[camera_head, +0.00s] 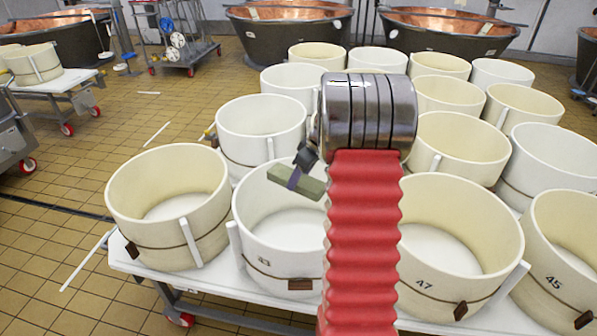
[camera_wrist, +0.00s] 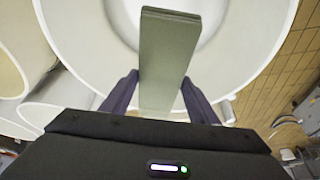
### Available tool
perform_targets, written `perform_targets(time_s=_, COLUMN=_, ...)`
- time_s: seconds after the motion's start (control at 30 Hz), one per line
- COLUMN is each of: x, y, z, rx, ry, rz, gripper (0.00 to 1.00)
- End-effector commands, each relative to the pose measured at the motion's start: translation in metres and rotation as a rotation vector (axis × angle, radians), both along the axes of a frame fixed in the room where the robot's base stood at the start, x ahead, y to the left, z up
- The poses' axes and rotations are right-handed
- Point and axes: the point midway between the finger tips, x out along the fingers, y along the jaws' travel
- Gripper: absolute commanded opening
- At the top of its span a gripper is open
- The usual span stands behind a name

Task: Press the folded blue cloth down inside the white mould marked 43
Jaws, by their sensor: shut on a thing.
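The white mould marked 43 (camera_head: 262,262) stands at the front of the table, partly hidden behind my arm. Its open mouth and pale floor show. My gripper (camera_head: 303,177) is over the far left part of its mouth in the head view. It is shut on a flat folded piece (camera_head: 281,177), grey-green rather than blue. In the wrist view the piece (camera_wrist: 163,60) sits between the two dark fingers and reaches out over the opening of a white mould (camera_wrist: 80,35). I see no blue cloth inside the mould; part of its inside is hidden.
A cream mould (camera_head: 165,190) stands close on the left, and the mould marked 47 (camera_head: 420,275) close on the right. The mould marked 45 (camera_head: 560,285) is farther right. Several more moulds crowd the table behind. Copper vats (camera_head: 290,35) stand at the back.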

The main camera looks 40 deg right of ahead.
Motion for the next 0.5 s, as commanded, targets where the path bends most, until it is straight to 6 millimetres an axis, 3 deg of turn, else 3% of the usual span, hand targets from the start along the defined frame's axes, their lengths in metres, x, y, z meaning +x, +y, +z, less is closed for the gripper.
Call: perform_targets(time_s=0.5, x=-0.0087, y=-0.0115, z=-0.0035, rx=-0.001, ry=0.0, rz=-0.024, gripper=0.26)
